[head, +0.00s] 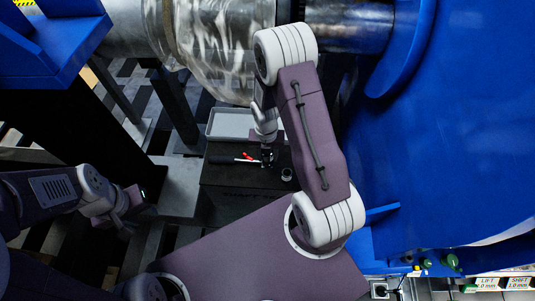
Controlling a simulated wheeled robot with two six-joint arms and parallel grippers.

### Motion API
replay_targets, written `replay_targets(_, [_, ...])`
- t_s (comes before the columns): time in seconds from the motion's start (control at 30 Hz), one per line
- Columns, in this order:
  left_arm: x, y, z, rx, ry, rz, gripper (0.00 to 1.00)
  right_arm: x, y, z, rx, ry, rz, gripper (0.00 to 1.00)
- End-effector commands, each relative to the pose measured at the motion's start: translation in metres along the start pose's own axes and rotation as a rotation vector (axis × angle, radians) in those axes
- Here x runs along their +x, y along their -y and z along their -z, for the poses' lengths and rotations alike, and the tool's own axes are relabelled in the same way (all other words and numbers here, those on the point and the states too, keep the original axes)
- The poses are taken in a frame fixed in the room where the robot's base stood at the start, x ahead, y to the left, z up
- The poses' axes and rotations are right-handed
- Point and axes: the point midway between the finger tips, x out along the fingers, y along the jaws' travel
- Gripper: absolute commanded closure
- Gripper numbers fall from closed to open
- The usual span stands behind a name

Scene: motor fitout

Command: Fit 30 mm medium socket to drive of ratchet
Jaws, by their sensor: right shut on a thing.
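The ratchet (228,160) shows as a thin light and dark handle with red near its right end, just over the top of a black box. My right gripper (267,158) points down at the ratchet's right end and is shut on what looks like the ratchet. Its fingers hide the ratchet head and drive. A small silver ring-shaped socket (286,174) stands on the box to the right and nearer, apart from the gripper. Its size marking cannot be read. My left gripper (124,215) is far to the left, away from both; its finger opening cannot be made out.
The black box (235,200) has free room on its front top. A grey tray (228,123) lies behind the ratchet. A large metal shaft and housing (215,50) cross above, with blue machine casing (440,150) at right. Dark posts (175,105) stand at left.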

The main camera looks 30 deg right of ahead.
Motion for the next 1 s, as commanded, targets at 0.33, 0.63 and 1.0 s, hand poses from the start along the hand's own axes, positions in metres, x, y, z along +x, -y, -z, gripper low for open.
replay_targets(0.33, [0.0, 0.0, 0.0, 0.0, 0.0, 0.0, 0.64, -0.001, 0.0, 0.0, 0.0, 0.001, 0.0, 0.58])
replay_targets(0.63, [0.0, 0.0, 0.0, 0.0, 0.0, 0.0, 0.64, -0.001, 0.0, 0.0, 0.0, 0.001, 0.0, 0.36])
replay_targets(1.0, [-0.011, 0.0, 0.001, 0.0, 0.0, 0.0, 0.64, -0.055, -0.001, -0.001, 0.0, 0.006, -0.003, 0.36])
